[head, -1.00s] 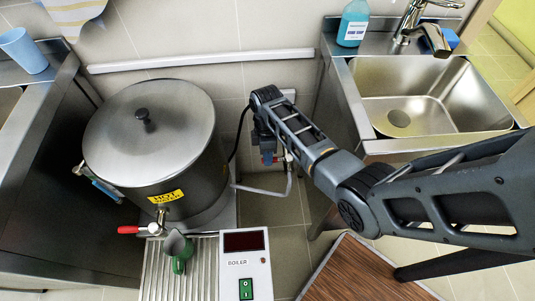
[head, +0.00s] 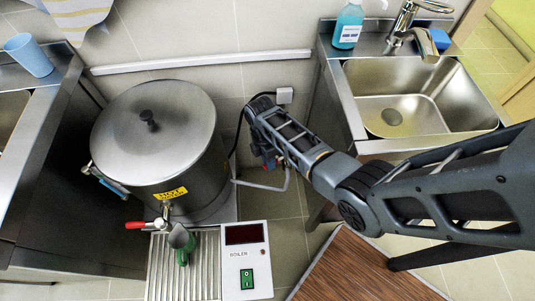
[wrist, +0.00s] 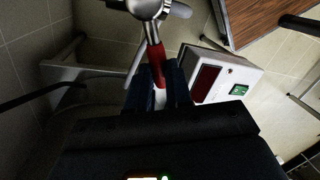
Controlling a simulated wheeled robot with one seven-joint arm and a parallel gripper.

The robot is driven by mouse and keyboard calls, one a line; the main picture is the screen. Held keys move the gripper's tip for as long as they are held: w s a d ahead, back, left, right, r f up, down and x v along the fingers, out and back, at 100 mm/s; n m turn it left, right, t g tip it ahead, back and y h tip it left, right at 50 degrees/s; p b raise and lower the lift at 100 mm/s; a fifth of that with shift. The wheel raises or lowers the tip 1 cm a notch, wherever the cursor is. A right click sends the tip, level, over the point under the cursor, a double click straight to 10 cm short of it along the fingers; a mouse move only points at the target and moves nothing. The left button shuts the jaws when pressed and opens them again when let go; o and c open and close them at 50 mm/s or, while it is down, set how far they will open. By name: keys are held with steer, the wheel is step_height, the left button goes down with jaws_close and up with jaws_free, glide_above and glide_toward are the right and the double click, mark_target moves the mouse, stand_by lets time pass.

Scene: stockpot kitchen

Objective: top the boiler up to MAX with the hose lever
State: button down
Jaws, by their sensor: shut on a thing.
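The boiler (head: 190,190) is a big lidded steel pot with a yellow label. Its sight gauge (head: 108,183) is on the left side and shows blue; the level against any MAX mark is too small to read. A bent pipe (head: 265,187) runs from the pot's lower right toward my gripper. In the wrist view, a red lever (wrist: 157,62) on a metal valve (wrist: 148,8) lies between the fingers of my gripper (wrist: 155,85), which is shut on it. In the head view my arm mostly hides the lever and the fingertips.
A boiler control box (head: 246,262) with a dark display and green switch stands in front, beside a ribbed drip tray (head: 205,275) holding a small green-handled jug (head: 182,243). A red-handled tap (head: 150,225) is above. The sink (head: 420,95) is at right, a wooden surface (head: 360,270) below.

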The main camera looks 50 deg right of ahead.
steer(key=c, duration=1)
jaws_free()
steer(key=shift+c, duration=0.2)
steer(key=shift+r, duration=0.1)
step_height(320, 180, up, 7)
steer(key=w, duration=0.1)
steer(key=shift+w+d+r+p, duration=0.2)
steer(key=shift+d+p, duration=0.05)
steer(key=shift+p, duration=0.1)
